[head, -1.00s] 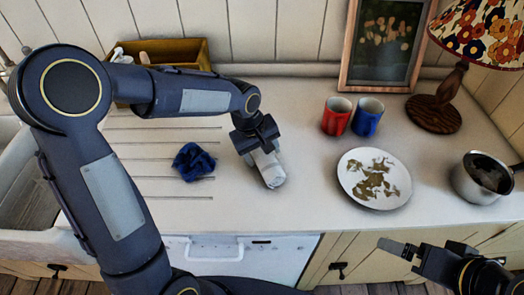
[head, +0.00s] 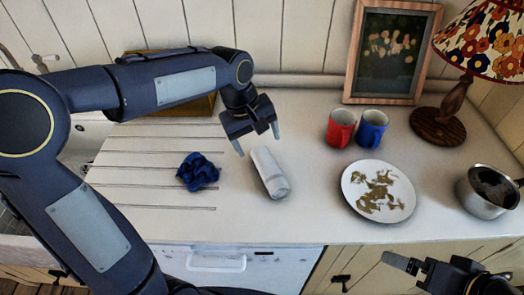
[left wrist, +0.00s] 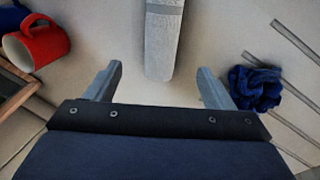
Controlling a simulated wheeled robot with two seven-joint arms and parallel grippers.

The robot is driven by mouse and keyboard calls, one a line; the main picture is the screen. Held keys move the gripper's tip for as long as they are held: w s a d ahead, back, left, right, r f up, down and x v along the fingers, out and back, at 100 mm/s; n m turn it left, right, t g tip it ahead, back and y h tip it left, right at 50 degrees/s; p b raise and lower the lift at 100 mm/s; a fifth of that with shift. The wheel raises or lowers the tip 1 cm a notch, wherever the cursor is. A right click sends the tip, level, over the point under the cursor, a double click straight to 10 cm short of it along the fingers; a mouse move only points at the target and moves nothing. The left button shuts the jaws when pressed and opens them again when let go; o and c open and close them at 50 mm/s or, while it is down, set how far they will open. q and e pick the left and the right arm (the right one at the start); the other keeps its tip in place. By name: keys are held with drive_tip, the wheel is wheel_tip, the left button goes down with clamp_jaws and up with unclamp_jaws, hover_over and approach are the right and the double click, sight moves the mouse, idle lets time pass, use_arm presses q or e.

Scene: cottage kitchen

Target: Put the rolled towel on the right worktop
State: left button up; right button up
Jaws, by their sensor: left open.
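The rolled towel (head: 270,172), pale grey-white, lies on the white worktop (head: 290,222), right of the drain grooves and left of the plate. My left gripper (head: 258,142) is open and empty, just behind and above the towel's far end. In the left wrist view the towel (left wrist: 163,42) lies lengthwise ahead of the spread fingers (left wrist: 160,70), apart from both. My right gripper (head: 400,263) hangs low at the right, in front of the cabinets; its jaw opening does not show clearly.
A crumpled blue cloth (head: 198,172) lies left of the towel. A stained plate (head: 352,202), a red mug (head: 340,128), a blue mug (head: 371,128), a saucepan (head: 487,205) and a lamp (head: 440,125) stand to the right. A wooden box (head: 190,105) is behind my left arm.

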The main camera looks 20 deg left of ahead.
use_arm(q)
drive_tip(key=s+a+r+m+t, duration=0.25)
drive_tip(key=s+a, duration=0.25)
drive_tip(key=s, duration=0.7)
drive_tip(key=s+f+m+t+h, duration=0.1)
drive_tip(key=s+f+m, duration=0.2)
drive_tip(key=s, duration=0.6)
drive_tip(key=shift+f+m+h, duration=0.3)
drive_tip(key=shift+f+m, duration=0.05)
drive_tip(key=shift+f, duration=0.1)
drive_tip(key=shift+s, duration=0.1)
